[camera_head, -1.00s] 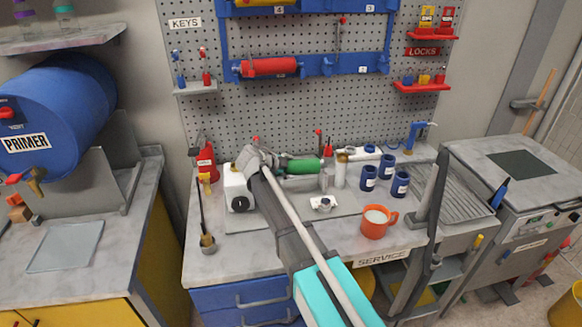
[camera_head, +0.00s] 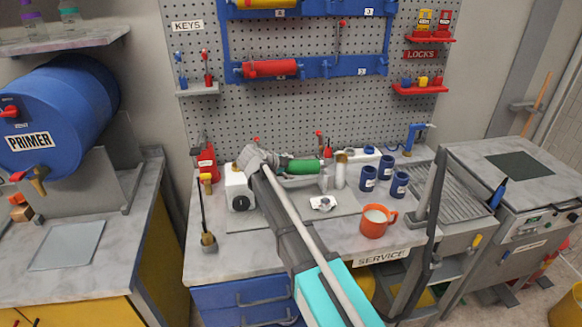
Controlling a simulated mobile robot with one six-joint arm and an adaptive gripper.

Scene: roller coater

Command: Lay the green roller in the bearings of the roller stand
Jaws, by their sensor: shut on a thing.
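The green roller (camera_head: 303,166) lies roughly level over the back of the service bench, at the roller stand. The roller stand (camera_head: 298,182) shows as grey parts just below it, beside a white box with a black knob (camera_head: 238,190). My gripper (camera_head: 262,158) is at the roller's left end and is shut on it; my wrist and arm hide the fingertips and that end. I cannot tell whether the roller rests in the bearings or hangs just above them.
An orange mug (camera_head: 375,224) stands at the bench's front right. Several blue jars (camera_head: 368,179) and a white cylinder (camera_head: 340,172) stand right of the roller. A red roller (camera_head: 270,69) hangs on the blue wall rack. A brush (camera_head: 208,240) stands at front left.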

